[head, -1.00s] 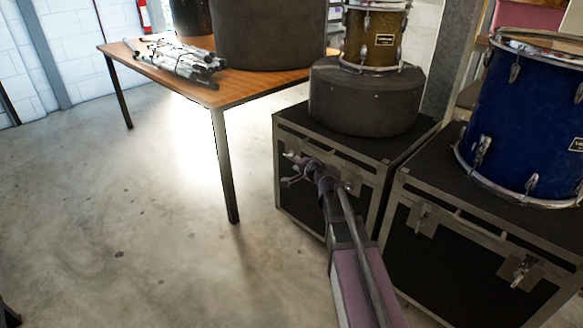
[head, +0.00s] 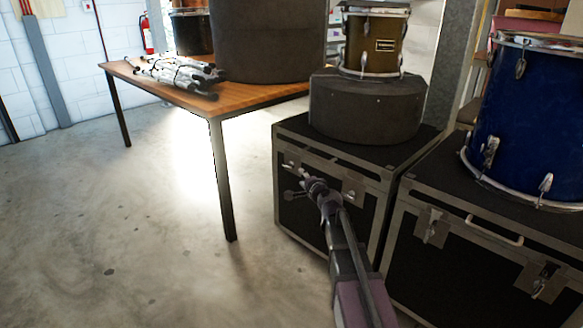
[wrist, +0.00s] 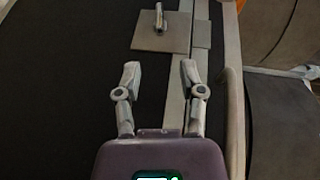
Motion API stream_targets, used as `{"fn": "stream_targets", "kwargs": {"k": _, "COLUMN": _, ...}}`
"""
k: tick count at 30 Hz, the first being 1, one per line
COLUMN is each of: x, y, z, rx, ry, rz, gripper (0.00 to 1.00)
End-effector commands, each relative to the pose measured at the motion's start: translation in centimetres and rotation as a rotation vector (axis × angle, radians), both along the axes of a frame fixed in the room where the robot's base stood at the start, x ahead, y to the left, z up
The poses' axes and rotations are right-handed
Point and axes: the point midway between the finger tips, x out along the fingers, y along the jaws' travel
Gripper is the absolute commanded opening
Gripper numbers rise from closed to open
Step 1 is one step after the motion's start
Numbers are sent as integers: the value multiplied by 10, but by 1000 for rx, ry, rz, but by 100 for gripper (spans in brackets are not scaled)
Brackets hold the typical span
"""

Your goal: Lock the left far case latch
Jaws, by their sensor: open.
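The far case (head: 300,215) is black with metal edging, left of the nearer case. Its left latch (head: 290,164) is a small metal plate with a tab, high on the front face. Its right latch (head: 353,192) shows just right of my wrist. My gripper (head: 296,184) is open and empty in front of the far case, just below the left latch in the picture. In the wrist view, a latch plate (wrist: 150,44) with an upright tab (wrist: 159,18) lies beyond my open fingertips (wrist: 160,72). The tab is not between the fingers.
A grey round drum case (head: 365,110) with a brown drum (head: 375,45) stands on the far case. The nearer case (head: 450,265) carries a blue drum (head: 530,125). A wooden table (head: 255,98) stands behind left. Floor at left is clear.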

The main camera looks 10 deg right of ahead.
Motion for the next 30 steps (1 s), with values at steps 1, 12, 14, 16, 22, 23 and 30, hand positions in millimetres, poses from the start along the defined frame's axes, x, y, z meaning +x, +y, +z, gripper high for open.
{"fn": "stream_targets", "kwargs": {"k": 1, "x": 1, "y": 0, "z": 0, "rx": 0, "ry": 0, "rz": 0, "gripper": 51}}
{"fn": "stream_targets", "kwargs": {"k": 12, "x": 27, "y": 7, "z": -5, "rx": -1, "ry": 1, "rz": 2, "gripper": 51}}
{"fn": "stream_targets", "kwargs": {"k": 14, "x": 35, "y": 8, "z": -7, "rx": -1, "ry": 1, "rz": 2, "gripper": 51}}
{"fn": "stream_targets", "kwargs": {"k": 16, "x": 45, "y": 10, "z": -8, "rx": -1, "ry": 1, "rz": 2, "gripper": 51}}
{"fn": "stream_targets", "kwargs": {"k": 22, "x": 75, "y": 17, "z": -13, "rx": -1, "ry": 1, "rz": 0, "gripper": 51}}
{"fn": "stream_targets", "kwargs": {"k": 23, "x": 79, "y": 18, "z": -14, "rx": -1, "ry": 1, "rz": 0, "gripper": 51}}
{"fn": "stream_targets", "kwargs": {"k": 30, "x": 112, "y": 26, "z": -19, "rx": -1, "ry": 2, "rz": 1, "gripper": 51}}
